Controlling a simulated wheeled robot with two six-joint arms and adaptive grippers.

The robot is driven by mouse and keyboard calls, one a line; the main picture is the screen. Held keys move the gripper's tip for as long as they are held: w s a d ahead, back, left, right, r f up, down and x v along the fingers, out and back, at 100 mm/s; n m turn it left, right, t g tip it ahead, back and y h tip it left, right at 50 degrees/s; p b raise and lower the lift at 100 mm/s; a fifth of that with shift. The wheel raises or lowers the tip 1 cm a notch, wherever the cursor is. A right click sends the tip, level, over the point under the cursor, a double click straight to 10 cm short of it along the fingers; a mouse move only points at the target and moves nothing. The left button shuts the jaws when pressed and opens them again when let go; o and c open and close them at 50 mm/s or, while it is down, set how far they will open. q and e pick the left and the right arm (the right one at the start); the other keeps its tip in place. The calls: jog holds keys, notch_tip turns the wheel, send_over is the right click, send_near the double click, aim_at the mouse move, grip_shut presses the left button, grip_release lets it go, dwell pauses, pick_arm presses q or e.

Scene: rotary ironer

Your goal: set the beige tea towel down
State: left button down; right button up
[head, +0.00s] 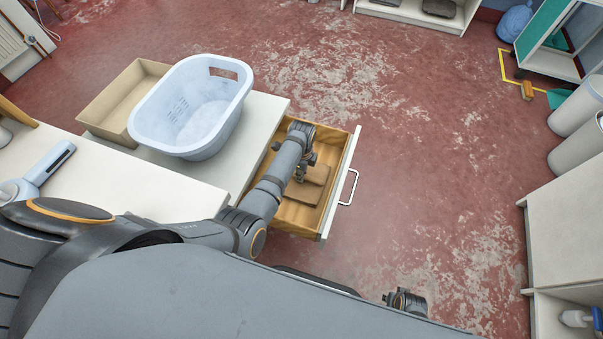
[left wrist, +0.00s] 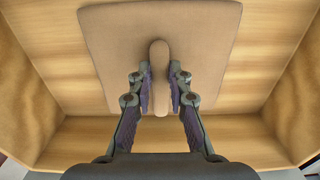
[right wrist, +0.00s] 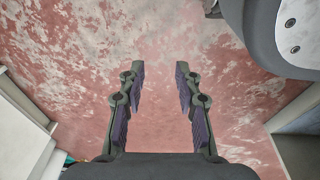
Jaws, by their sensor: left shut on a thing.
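The beige tea towel (head: 303,193) is a folded flat square inside the open wooden drawer (head: 334,146). In the left wrist view the towel (left wrist: 110,40) shows a raised ridge along its middle. My left gripper (head: 300,174) reaches down into the drawer, and its fingers (left wrist: 160,88) are shut on that ridge. The towel lies at or close to the drawer floor; I cannot tell if it touches. My right gripper (right wrist: 160,85) is open and empty above the red floor.
A pale blue laundry basket (head: 175,137) and a beige box (head: 103,106) stand on the white surface left of the drawer. The drawer's front has a metal handle (head: 349,188). White cabinets (head: 565,225) stand at the right. The floor between is clear.

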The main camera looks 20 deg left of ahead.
pick_arm(q)
jog(key=c, duration=1.3)
grip_release()
jog(key=shift+f, duration=0.15)
jog(key=shift+o, duration=0.2)
jog(key=shift+r, duration=0.3)
notch_tip(320, 180, up, 12)
jog(key=p, duration=0.4)
jog(key=shift+f, duration=0.15)
pick_arm(e)
jog(key=s+f, duration=0.1)
jog(key=s, duration=0.5)
jog(key=shift+s+d+f, duration=0.3)
jog(key=shift+s, duration=0.1)
jog(key=shift+s, duration=0.1)
